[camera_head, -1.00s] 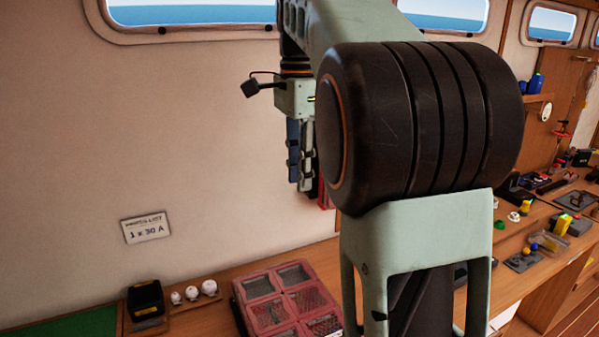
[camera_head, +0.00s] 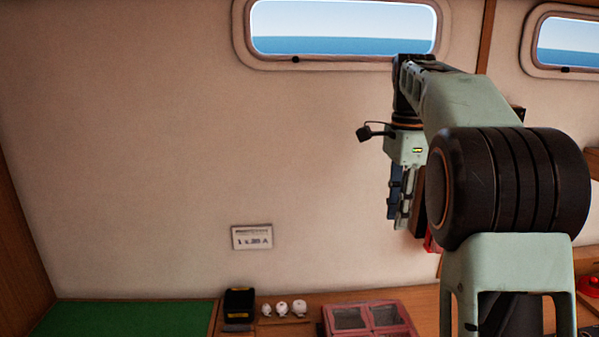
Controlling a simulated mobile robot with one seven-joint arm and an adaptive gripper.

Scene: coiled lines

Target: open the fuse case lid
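A red case with see-through panels over several compartments (camera_head: 372,303) stands on the counter at the bottom of the view, cut off by the lower edge. It looks like the fuse case, and its lid appears shut. My gripper (camera_head: 401,215) hangs fingers down, above and slightly right of the case as seen here, well apart from it. Its fingers are seen from the side and partly hidden by my arm, so I cannot tell whether they are open. A red thing shows just behind the arm, mostly hidden.
Left of the case stand several small white knobbed pieces (camera_head: 283,309) and a black box (camera_head: 239,306). A green mat (camera_head: 130,318) lies further left. Windows are above.

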